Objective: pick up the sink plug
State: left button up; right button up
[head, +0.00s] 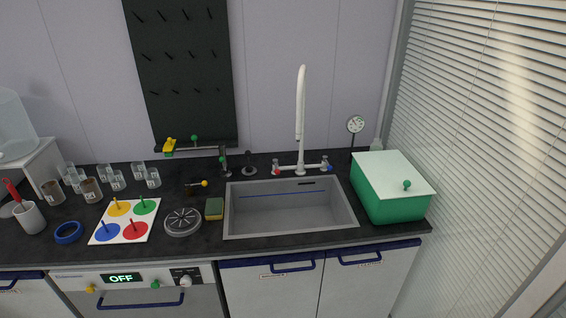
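A small dark round piece with an upright knob, which looks like the sink plug (249,170), sits on the dark counter just behind the back left corner of the sink. The grey sink (290,218) is set into the counter and looks empty, with a blue line along its back wall. Neither of my grippers is in view.
A white faucet (300,120) rises behind the sink. A dark stand (224,160) is left of the plug. A sponge (214,208) and round grey strainer-like disc (183,222) lie left of the sink. A green box (390,205) stands right.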

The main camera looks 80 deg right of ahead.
aim_at(249, 169)
jog(key=z, duration=2.55)
